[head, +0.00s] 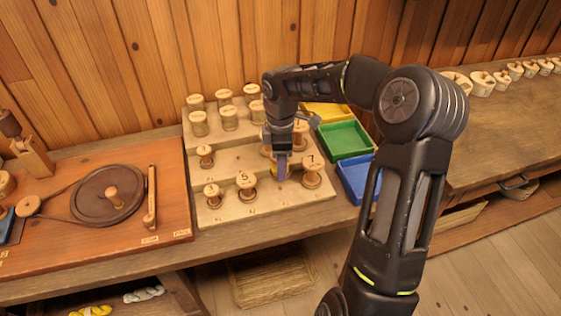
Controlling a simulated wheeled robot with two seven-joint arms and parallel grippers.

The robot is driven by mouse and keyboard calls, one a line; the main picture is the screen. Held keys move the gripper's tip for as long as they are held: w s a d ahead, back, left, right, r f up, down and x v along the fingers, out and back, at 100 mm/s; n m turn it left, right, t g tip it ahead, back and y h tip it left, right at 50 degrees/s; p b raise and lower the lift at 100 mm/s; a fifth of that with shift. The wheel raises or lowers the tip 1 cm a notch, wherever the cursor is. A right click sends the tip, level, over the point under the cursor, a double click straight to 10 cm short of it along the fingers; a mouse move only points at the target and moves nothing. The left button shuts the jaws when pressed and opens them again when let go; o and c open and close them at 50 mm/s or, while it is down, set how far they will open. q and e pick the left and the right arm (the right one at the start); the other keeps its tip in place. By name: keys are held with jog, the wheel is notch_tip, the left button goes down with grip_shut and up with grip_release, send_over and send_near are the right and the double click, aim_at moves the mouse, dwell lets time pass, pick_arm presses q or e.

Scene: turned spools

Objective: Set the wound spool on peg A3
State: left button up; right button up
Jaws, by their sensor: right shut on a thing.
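My right gripper (282,168) points down over the front row of the stepped wooden peg rack (232,213), between the spool marked 5 (246,187) and the spool marked 7 (312,172). It is shut on the wound spool, which is mostly hidden; a small yellow patch (274,172) shows beside the fingers. I cannot tell whether the spool touches the rack or sits on a peg. The peg labels on the rack's front are too small to read surely. My left gripper is not in view.
Other spools stand close by: one at front left (212,195), one on the middle step (205,155), several at the back (228,118). A green tray (344,137) and a blue tray (354,184) lie right of the rack. A winding board (165,215) is at left.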

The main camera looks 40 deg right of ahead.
aim_at(281, 186)
notch_tip(281, 186, down, 4)
jog(key=b, duration=0.2)
jog(key=shift+r+b, duration=0.2)
jog(key=shift+b, duration=0.1)
jog(key=shift+f+b, duration=0.3)
jog(key=shift+f, duration=0.3)
jog(key=shift+f, duration=0.3)
dwell(1.0)
jog(key=shift+f, duration=0.55)
dwell(0.3)
jog(key=o, duration=1.1)
jog(key=shift+c, duration=0.2)
